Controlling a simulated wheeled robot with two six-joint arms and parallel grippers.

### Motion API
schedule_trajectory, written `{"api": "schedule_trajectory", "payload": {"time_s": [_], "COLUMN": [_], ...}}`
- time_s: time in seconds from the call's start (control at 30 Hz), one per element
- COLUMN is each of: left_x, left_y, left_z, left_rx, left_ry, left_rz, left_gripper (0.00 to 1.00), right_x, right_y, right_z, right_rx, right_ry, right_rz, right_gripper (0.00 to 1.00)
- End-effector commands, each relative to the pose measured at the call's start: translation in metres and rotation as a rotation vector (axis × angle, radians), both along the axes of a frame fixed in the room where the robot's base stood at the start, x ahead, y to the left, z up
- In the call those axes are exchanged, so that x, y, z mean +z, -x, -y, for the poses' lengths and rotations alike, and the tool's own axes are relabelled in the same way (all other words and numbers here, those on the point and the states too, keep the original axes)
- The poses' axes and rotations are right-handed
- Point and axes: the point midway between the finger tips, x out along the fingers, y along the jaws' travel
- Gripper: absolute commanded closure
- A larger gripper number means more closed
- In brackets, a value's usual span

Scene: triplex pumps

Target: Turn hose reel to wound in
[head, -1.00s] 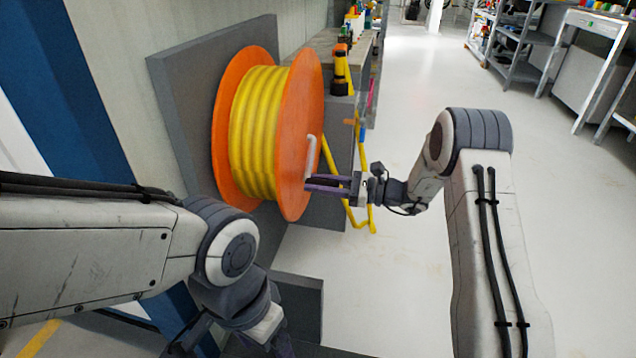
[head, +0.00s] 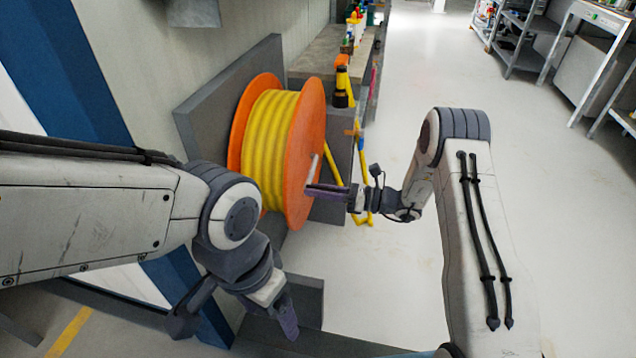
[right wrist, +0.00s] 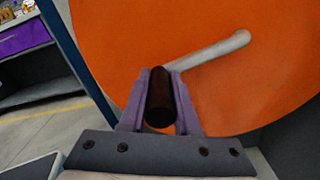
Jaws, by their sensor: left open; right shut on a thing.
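The hose reel (head: 305,140) has orange discs with yellow hose (head: 268,135) wound between them, and stands against a grey panel. A pale crank arm (right wrist: 210,50) crosses the orange disc, running from upper right down to a dark grip (right wrist: 160,98). My right gripper (head: 312,192) is at the crank on the disc's outer face. In the right wrist view its purple fingers are shut on the dark grip, which lies between them. My left gripper (head: 237,316) hangs open and empty, below and in front of the reel.
A bench (head: 318,60) with bottles and a yellow-and-black torch-like item (head: 342,85) stands behind the reel. Yellow hose (head: 362,195) hangs beside it. A low grey block (head: 305,298) is near my left gripper. Open floor lies right, with shelving (head: 525,40) farther back.

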Motion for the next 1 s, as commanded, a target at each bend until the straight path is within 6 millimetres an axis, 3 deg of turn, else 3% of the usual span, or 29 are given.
{"api": "schedule_trajectory", "payload": {"time_s": [0.13, 0.6, 0.63, 0.7, 1.0], "left_x": [0.0082, 0.0092, 0.0092, 0.0092, 0.0093], "left_y": [0.0000, 0.0001, 0.0001, 0.0000, 0.0000], "left_z": [0.0000, 0.0000, 0.0000, -0.0001, 0.0000], "left_rx": [0.000, 0.000, 0.000, 0.000, 0.000], "left_ry": [0.000, 0.000, 0.000, 0.000, 0.000], "left_rz": [0.000, 0.000, 0.000, 0.000, 0.000], "left_gripper": [0.19, 0.19, 0.19, 0.19, 0.19], "right_x": [0.0054, 0.0068, 0.0068, 0.0069, 0.0065], "right_y": [0.0018, 0.0011, 0.0011, 0.0010, 0.0008], "right_z": [-0.0003, -0.0001, -0.0001, 0.0001, 0.0003], "right_rx": [0.003, 0.002, 0.002, 0.001, 0.001], "right_ry": [0.000, -0.001, -0.001, -0.001, 0.000], "right_rz": [0.001, 0.007, 0.007, 0.006, 0.005], "right_gripper": [1.00, 1.00, 0.66, 0.41, 0.41]}}
